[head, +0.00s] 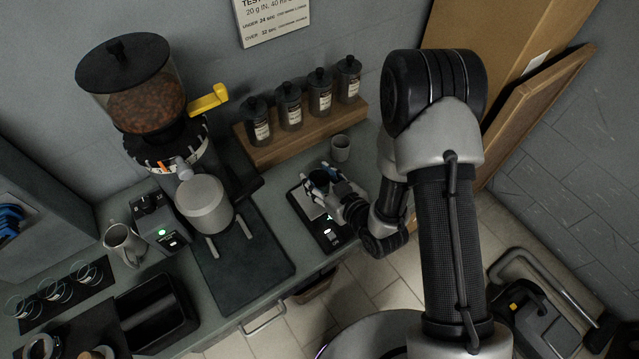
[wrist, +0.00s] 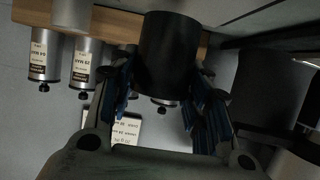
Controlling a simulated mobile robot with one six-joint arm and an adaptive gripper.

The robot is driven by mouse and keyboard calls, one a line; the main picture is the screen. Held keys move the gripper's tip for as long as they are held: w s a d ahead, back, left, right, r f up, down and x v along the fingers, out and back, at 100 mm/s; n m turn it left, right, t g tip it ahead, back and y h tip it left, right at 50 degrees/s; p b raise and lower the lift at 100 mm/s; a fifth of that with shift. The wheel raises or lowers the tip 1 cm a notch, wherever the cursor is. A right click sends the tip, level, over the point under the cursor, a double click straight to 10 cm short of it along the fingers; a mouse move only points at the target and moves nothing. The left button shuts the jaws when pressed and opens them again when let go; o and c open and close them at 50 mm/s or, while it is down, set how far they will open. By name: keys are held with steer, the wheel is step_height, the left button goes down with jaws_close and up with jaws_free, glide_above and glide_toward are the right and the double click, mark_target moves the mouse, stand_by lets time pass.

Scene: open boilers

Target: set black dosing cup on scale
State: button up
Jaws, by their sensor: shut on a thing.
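The black dosing cup (wrist: 168,55) fills the upper middle of the wrist view, between the two blue-padded fingers. My gripper (head: 324,184) is shut on it. In the head view the cup (head: 320,180) is a small dark shape, mostly hidden by the fingers. The scale (head: 328,234) is a black slab with a pale plate and a lit display, on the counter right of the dark mat. My gripper is over the scale's far part. I cannot tell whether the cup touches the plate.
A small grey cup (head: 341,149) stands just behind the scale. A wooden rack (head: 285,147) of several labelled canisters stands along the wall. The grinder (head: 150,100) and dark mat (head: 240,262) are to the left. The counter's front edge is close to the scale.

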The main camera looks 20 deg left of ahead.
steer(key=shift+f, duration=0.9)
steer(key=shift+f, duration=0.1)
steer(key=shift+f+b, duration=0.15)
steer(key=shift+b, duration=0.2)
steer(key=o, duration=1.1)
steer(key=shift+o, duration=0.2)
steer(key=shift+s+d+r+p, duration=0.1)
steer(key=shift+r+p, duration=0.25)
steer(key=p+v, duration=0.5)
steer(key=v, duration=0.6)
steer(key=shift+s+d+r, duration=0.15)
steer(key=shift+s+d, duration=0.05)
